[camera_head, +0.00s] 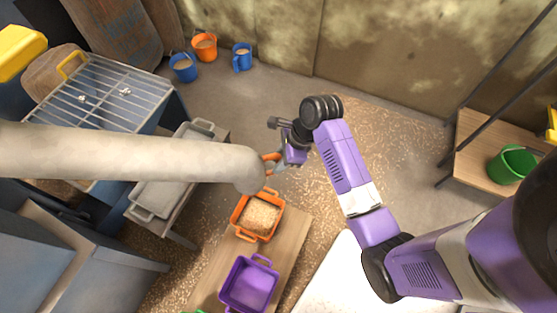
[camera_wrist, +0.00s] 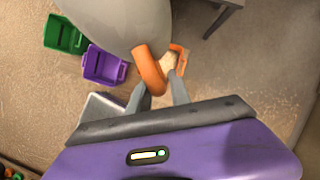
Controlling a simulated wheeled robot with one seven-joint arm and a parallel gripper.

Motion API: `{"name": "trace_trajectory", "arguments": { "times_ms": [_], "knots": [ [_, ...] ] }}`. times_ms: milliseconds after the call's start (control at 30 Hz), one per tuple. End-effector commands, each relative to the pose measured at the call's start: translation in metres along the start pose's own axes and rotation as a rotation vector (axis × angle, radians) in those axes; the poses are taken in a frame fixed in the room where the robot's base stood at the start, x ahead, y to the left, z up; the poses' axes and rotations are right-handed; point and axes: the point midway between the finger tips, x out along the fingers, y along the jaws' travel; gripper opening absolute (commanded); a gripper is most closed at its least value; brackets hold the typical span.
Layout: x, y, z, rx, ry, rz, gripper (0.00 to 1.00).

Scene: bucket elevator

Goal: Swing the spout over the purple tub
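The spout is a thick pale pipe (camera_head: 150,155) crossing from the left in the head view, its rounded end just above the orange tub in the picture. An orange handle (camera_head: 271,157) sticks out at that end; it also shows in the wrist view (camera_wrist: 149,68). My gripper (camera_head: 279,168) is at the handle, its two fingers apart with the loop between or just before them; firm contact is not visible. The purple tub (camera_head: 233,283) looks empty and stands on a wooden bench; it also shows in the wrist view (camera_wrist: 104,68). The spout's outlet is hidden.
An orange tub (camera_head: 238,223) holding grain stands behind the purple tub on the bench (camera_head: 287,240). A green tub (camera_wrist: 65,36) stands beyond the purple one. A grill-topped stand (camera_head: 120,90) and metal tray (camera_head: 165,195) are left. Grain-strewn floor lies around my arm.

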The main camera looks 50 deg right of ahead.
Motion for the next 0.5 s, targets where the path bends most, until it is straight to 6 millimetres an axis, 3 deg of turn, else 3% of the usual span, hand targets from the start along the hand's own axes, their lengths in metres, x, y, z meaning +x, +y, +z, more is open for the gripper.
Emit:
{"name": "trace_trajectory", "arguments": {
  "times_ms": [33, 100, 500],
  "knots": [
    [-0.0001, 0.0000, -0.0001, 0.000, 0.000, 0.000, 0.12],
    [-0.0001, 0.0000, -0.0001, 0.000, 0.000, 0.000, 0.00],
    [-0.0003, -0.0001, -0.0001, 0.000, 0.000, 0.000, 0.00]
  ]
}}
